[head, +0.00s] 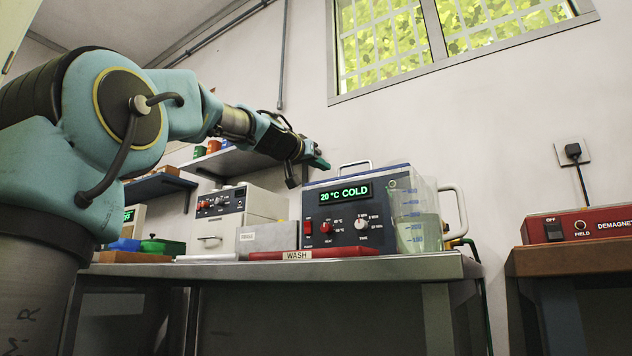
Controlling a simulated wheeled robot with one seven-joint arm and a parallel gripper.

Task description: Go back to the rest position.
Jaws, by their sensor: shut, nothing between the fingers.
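My arm reaches from the left of the head view towards the middle. The wash unit (317,207) has a green display reading "20 °C COLD" and stands on the steel bench (380,265). No bearing rings are in view.
A clear measuring jug (418,222) stands at the wash unit's right. A red "WASH" tray (320,253) lies in front. A white instrument (230,213) and shelves (225,160) are behind the arm. A red demagnetizer (580,226) is on another bench at right.

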